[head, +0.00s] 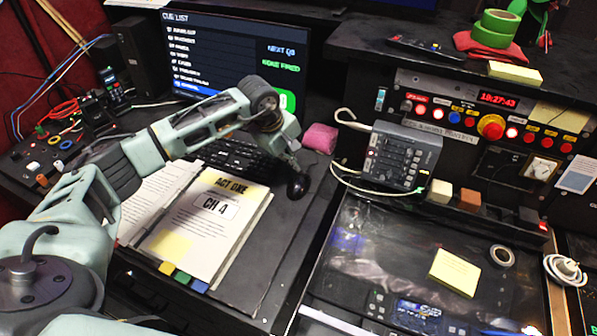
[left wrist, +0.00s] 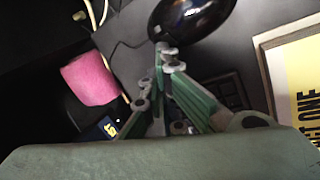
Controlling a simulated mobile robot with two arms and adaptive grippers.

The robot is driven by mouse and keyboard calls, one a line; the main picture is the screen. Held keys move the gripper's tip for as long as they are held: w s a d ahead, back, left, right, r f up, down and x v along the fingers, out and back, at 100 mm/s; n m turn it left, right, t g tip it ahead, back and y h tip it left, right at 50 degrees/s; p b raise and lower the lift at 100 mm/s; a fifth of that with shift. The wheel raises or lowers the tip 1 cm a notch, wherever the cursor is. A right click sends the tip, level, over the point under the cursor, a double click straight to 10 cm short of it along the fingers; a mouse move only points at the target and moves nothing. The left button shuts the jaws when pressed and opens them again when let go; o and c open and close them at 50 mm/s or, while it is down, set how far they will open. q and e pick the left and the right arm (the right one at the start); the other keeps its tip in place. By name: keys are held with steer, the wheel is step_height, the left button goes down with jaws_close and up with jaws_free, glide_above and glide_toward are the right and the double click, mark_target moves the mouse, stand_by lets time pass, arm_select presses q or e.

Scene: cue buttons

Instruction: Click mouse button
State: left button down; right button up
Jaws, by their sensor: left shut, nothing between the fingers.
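The black computer mouse (head: 297,186) lies on the dark desk to the right of the open script binder. My left gripper (head: 293,168) is shut and empty, with its tips at or just above the far end of the mouse. In the left wrist view the glossy mouse (left wrist: 193,14) is at the top, and the shut fingertips (left wrist: 165,55) point at its edge. I cannot tell whether they touch it. The mouse's buttons cannot be made out. My right gripper does not show.
The script binder (head: 207,225) lies left of the mouse. A keyboard (head: 235,158) is behind it, and a pink cloth or sponge (head: 320,138) is behind the mouse. A cue-list monitor (head: 225,60) stands at the back. A grey control box (head: 400,157) is to the right.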

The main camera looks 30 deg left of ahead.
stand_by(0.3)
arm_select(q)
steer(key=shift+w+a+r, duration=0.25)
steer(key=shift+a+r, duration=0.05)
steer(key=shift+r, duration=0.25)
steer(key=shift+r, duration=0.1)
steer(key=r, duration=0.1)
steer(key=w+a+r, duration=0.1)
steer(key=w+a+r+p, duration=0.1)
steer(key=r, duration=0.1)
stand_by(0.4)
stand_by(0.6)
